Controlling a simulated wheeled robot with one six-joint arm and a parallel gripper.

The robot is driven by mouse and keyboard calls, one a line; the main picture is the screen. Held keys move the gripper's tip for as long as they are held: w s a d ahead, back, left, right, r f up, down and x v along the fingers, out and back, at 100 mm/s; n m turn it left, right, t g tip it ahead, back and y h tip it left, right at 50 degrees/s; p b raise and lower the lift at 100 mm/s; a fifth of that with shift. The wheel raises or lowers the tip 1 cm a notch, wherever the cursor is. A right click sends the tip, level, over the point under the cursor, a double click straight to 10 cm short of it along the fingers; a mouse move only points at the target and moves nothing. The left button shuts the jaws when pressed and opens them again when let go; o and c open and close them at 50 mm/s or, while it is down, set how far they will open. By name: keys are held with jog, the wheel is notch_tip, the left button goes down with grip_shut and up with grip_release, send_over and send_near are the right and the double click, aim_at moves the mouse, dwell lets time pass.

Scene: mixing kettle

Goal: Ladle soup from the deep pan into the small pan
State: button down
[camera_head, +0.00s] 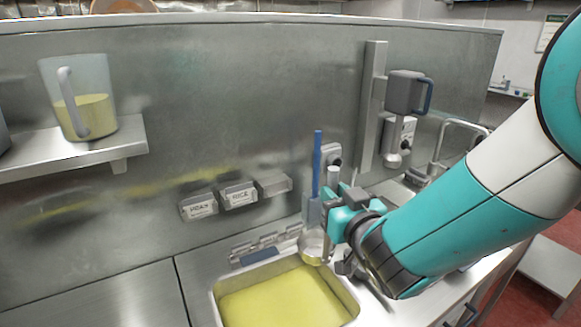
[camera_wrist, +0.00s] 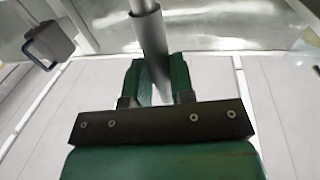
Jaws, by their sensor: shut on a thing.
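The deep pan (camera_head: 219,300) is set into the steel counter and holds yellow soup. My gripper (camera_head: 335,215) is at the pan's back right corner. It is shut on the grey handle of the ladle (camera_head: 333,175), which stands roughly upright. A rounded metal bowl below the gripper, near the pan's back rim, looks like the ladle's. In the wrist view the grey rod (camera_wrist: 152,45) runs up between the two green fingers (camera_wrist: 158,80). I cannot make out a small pan in either view.
A blue-handled tool (camera_head: 317,160) stands close behind my gripper. A jug with yellow liquid (camera_head: 80,100) stands on the left shelf (camera_head: 75,150). Small labelled bins (camera_head: 238,194) are on the back wall. The counter at front left is clear.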

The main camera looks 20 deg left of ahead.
jog(key=s+a+r+n+g+y+p, duration=0.1)
jog(key=s+a+n+g+y+p, duration=0.15)
jog(key=s+a, duration=0.35)
notch_tip(320, 180, down, 16)
jog(key=a+b, duration=0.1)
jog(key=b, duration=1.5)
jog(key=shift+s+f, duration=0.15)
jog(key=shift+s, duration=0.05)
notch_tip(320, 180, up, 14)
jog(key=p, duration=1)
jog(key=shift+f, duration=0.2)
jog(key=shift+s+d+m, duration=0.1)
jog(key=shift+m, duration=0.15)
